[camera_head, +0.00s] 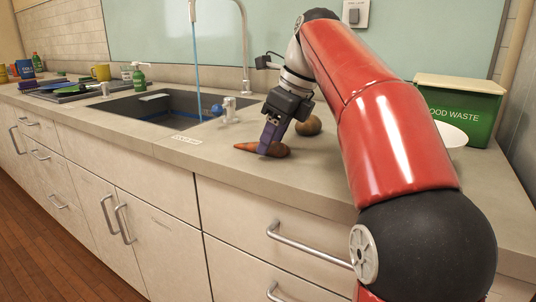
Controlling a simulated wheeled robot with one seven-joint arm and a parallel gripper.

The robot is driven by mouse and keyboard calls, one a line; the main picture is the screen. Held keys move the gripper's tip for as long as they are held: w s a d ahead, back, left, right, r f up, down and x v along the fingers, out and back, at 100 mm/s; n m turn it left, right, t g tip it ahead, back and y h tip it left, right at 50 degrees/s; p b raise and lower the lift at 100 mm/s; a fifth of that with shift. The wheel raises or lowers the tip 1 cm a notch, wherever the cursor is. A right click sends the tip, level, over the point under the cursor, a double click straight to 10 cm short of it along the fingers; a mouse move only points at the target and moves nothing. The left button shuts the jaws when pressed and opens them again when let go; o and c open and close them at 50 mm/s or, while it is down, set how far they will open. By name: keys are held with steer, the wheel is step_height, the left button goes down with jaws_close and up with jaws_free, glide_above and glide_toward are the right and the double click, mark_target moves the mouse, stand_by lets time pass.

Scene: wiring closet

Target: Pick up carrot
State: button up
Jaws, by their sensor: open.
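An orange carrot (248,147) lies on the beige counter (203,147), just right of the sink. My gripper (266,149) points down at the carrot from above, with its purple fingers over the carrot's middle. The fingers hide part of the carrot. The gripper is open, and the carrot appears to rest on the counter. I cannot tell from this view whether the fingers touch the carrot.
A brown round item, perhaps a potato (309,126), sits close behind the gripper. A green food waste bin (457,112) and a white plate (449,135) stand at the right. The sink (148,105) with running water lies left. A small white label (186,139) is on the counter.

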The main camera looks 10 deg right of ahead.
steer(key=shift+w+a+f, duration=0.1)
steer(key=shift+a+f, duration=0.05)
steer(key=shift+f, duration=0.3)
steer(key=c, duration=1)
steer(key=shift+c, duration=0.2)
step_height(320, 180, up, 6)
steer(key=p, duration=0.2)
steer(key=shift+f+p, duration=0.25)
steer(key=shift+p, duration=0.1)
steer(key=shift+w+r, duration=0.1)
steer(key=shift+r, duration=2.15)
